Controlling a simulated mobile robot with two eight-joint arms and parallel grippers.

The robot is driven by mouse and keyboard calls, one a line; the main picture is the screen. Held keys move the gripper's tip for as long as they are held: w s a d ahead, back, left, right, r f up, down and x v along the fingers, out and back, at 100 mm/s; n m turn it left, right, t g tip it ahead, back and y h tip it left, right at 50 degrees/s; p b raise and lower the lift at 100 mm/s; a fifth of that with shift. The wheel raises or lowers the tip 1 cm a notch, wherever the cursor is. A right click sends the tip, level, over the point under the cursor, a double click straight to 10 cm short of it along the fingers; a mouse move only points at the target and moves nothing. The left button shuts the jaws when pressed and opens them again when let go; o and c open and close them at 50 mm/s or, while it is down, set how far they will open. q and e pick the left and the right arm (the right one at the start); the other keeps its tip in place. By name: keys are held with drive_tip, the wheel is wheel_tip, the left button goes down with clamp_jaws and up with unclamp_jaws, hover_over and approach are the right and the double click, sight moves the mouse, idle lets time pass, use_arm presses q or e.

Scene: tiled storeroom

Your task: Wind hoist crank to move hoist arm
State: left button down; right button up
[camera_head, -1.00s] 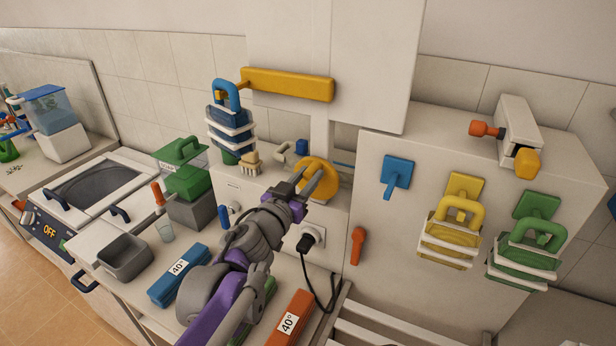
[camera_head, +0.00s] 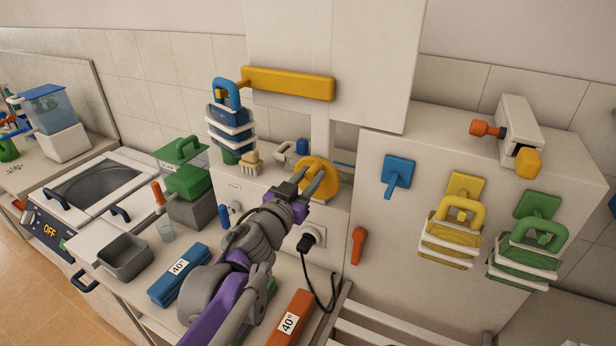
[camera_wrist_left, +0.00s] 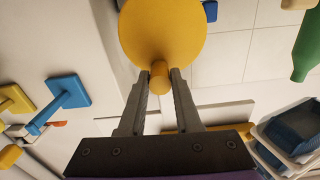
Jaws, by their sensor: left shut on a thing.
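The hoist crank is a yellow disc (camera_head: 327,166) with a small knob, on the white housing in the middle of the head view. The disc fills the top of the left wrist view (camera_wrist_left: 163,28), its knob (camera_wrist_left: 158,80) pointing towards me. My left gripper (camera_head: 312,186) is shut on this knob, with one finger on each side; its fingers also show in the wrist view (camera_wrist_left: 159,84). The hoist arm, a yellow bar (camera_head: 290,84), lies about level above the crank. A blue basket (camera_head: 231,126) hangs at its left end. My right gripper is not in view.
Yellow (camera_head: 449,242) and green (camera_head: 527,255) baskets hang on the white cabinet at right, beside a blue hook (camera_head: 398,172). A black plug and cable (camera_head: 322,275) are right of my arm. Blue (camera_head: 178,275) and orange (camera_head: 291,318) blocks lie on the counter.

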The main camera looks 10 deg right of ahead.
use_arm(q)
drive_tip(key=m, duration=0.2)
drive_tip(key=s+d+m, duration=0.1)
drive_tip(key=shift+d+f, duration=0.1)
drive_tip(key=shift+f, duration=0.15)
drive_tip(key=shift+s+d+f+m, duration=0.1)
drive_tip(key=shift+d+f+m, duration=0.1)
drive_tip(key=shift+m, duration=0.55)
drive_tip(key=shift+s+d+f+m, duration=0.1)
drive_tip(key=shift+d+f+m, duration=0.05)
drive_tip(key=shift+m, duration=0.6)
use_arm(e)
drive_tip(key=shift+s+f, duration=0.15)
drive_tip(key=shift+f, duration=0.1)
use_arm(q)
drive_tip(key=c, duration=0.6)
unclamp_jaws()
drive_tip(key=b+v, duration=0.2)
drive_tip(key=v, duration=0.8)
drive_tip(key=shift+s+a, duration=0.25)
drive_tip(key=shift+s, duration=0.1)
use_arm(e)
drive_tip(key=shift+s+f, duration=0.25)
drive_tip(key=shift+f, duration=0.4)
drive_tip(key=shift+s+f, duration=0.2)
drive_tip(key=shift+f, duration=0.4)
